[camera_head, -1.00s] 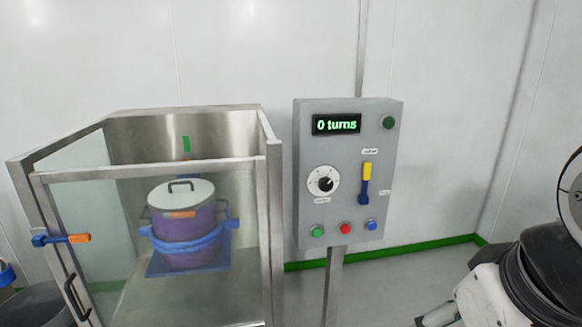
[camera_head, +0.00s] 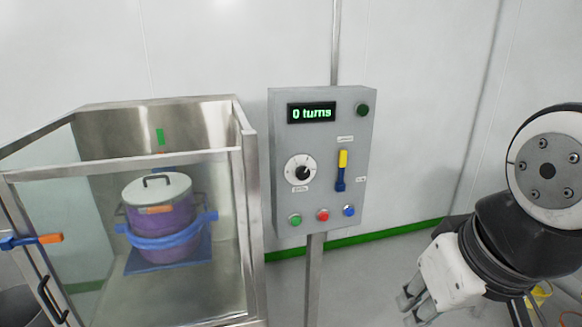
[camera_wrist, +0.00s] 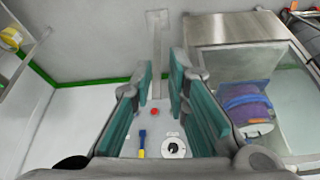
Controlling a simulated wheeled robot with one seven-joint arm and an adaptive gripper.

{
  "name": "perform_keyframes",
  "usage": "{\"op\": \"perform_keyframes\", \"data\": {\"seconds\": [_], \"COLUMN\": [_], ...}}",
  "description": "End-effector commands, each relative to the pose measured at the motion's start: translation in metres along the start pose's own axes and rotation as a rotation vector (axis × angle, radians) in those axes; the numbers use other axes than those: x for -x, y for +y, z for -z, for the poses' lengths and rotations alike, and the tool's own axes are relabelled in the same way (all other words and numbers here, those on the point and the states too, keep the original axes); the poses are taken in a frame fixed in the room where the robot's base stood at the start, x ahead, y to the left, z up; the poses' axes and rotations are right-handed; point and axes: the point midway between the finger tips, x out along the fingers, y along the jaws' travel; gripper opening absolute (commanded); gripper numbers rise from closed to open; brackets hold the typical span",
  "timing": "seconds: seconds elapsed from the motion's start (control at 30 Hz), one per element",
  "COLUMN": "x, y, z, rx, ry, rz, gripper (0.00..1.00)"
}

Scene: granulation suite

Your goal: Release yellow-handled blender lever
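The yellow-handled lever (camera_head: 342,168) is on the right side of the grey control panel (camera_head: 323,215). Its yellow end points up and its blue part down in the head view. The wrist view shows the lever (camera_wrist: 142,143) upside down, between my fingers and beyond them. My gripper (camera_head: 413,303) is at the lower right in the head view, right of and below the panel, apart from it. In the wrist view my gripper (camera_wrist: 161,85) is open, with teal pads apart and nothing between them.
The panel carries a display (camera_head: 311,113) reading "0 turns", a dial (camera_head: 300,169), and green, red and blue buttons. A glass-sided steel enclosure (camera_head: 247,200) with a lidded purple vessel (camera_head: 160,220) stands left.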

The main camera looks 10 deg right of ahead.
Motion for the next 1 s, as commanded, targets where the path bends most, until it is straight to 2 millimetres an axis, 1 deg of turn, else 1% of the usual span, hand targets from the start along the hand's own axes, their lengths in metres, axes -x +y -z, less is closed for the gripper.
{"op": "perform_keyframes", "data": {"seconds": [0.17, 0.3, 0.37, 0.5, 0.7, 1.0], "x": [-0.012, -0.029, -0.038, -0.06, -0.097, -0.149], "y": [-0.002, -0.001, 0.0, 0.005, 0.015, 0.036], "z": [0.038, 0.076, 0.092, 0.127, 0.169, 0.222], "rx": [0.028, 0.052, 0.063, 0.087, 0.132, 0.25], "ry": [0.034, 0.078, 0.097, 0.141, 0.204, 0.301], "rz": [0.045, 0.067, 0.069, 0.057, 0.0, -0.16], "gripper": [0.0, 0.0, 0.0, 0.0, 0.0, 0.0]}}
